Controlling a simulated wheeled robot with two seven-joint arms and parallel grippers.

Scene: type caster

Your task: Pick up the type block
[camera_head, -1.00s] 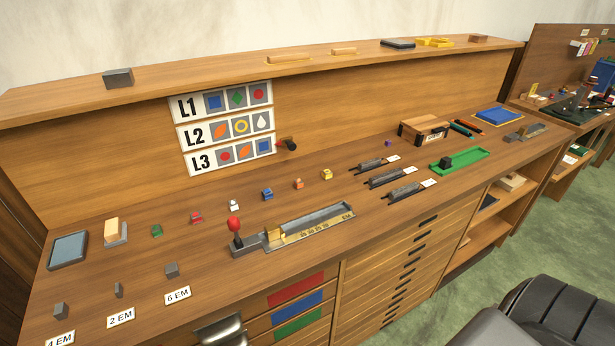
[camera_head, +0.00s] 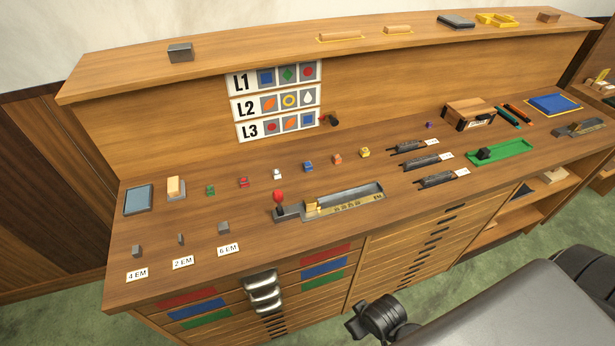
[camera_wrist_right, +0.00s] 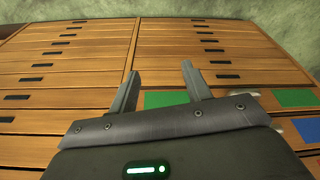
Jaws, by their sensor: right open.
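A row of small coloured type blocks stands on the bench top in the head view: green (camera_head: 210,190), red (camera_head: 243,182), white (camera_head: 277,174), blue (camera_head: 308,166), orange (camera_head: 337,159) and yellow (camera_head: 364,152). A purple block (camera_head: 429,125) stands farther right. The frames do not show which one is the type block. My right gripper (camera_wrist_right: 160,88) is open and empty in the right wrist view, facing the drawer fronts, apart from the blocks. My left gripper is not in view.
A metal composing tray (camera_head: 365,194) with a red-knobbed lever (camera_head: 278,198) lies in front of the blocks. Grey spacers stand behind EM labels (camera_head: 183,262). A sign board (camera_head: 243,108) stands behind.

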